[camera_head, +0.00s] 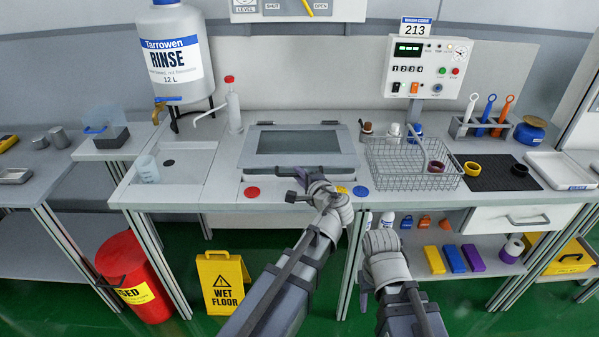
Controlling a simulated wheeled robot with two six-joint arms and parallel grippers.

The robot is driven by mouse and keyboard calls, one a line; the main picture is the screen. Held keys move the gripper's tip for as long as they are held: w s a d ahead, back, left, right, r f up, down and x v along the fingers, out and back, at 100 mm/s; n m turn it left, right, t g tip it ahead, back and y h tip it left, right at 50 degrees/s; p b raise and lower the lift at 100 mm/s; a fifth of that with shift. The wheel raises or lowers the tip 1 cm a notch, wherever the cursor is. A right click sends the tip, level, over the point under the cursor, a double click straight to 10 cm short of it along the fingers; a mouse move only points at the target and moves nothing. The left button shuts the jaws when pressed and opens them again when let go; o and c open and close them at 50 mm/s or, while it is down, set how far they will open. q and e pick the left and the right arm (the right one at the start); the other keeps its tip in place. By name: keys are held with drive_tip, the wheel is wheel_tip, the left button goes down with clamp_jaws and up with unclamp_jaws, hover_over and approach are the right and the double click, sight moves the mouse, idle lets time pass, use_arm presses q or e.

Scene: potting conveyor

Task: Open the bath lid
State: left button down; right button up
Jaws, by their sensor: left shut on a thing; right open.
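The bath lid (255,160), a grey frame with a dark window, lies over the bath in the middle of the bench and looks closed. A dark handle (272,173) runs along its front edge. My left gripper (302,184) is at this front edge, shut on the handle; its fingers and wrist hide part of the handle. My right gripper (364,288) is open and empty, low in front of the bench, below the worktop edge and apart from the lid.
Red, yellow and blue round pads lie on the worktop in front of the lid. A wire basket (400,172) stands close on the right. A wet floor sign (222,283) stands below.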

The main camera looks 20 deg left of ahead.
use_arm(q)
wheel_tip(320, 180, up, 11)
drive_tip(key=w+g+h+p, duration=0.2)
drive_tip(key=p, duration=1.2)
drive_tip(key=w+a+r+m+g+h+p, duration=0.1)
drive_tip(key=w+a+r+g+p, duration=0.2)
drive_tip(key=w+r+p, duration=0.6)
drive_tip(key=w+a+r+m+g+p, duration=0.1)
drive_tip(key=w+r+p, duration=0.7)
drive_tip(key=p, duration=0.8)
drive_tip(key=shift+w+a+r+g+h, duration=0.4)
drive_tip(key=shift+w+a+g, duration=0.35)
drive_tip(key=shift+a+g, duration=0.2)
drive_tip(key=c, duration=1.2)
unclamp_jaws()
drive_tip(key=shift+o, duration=0.2)
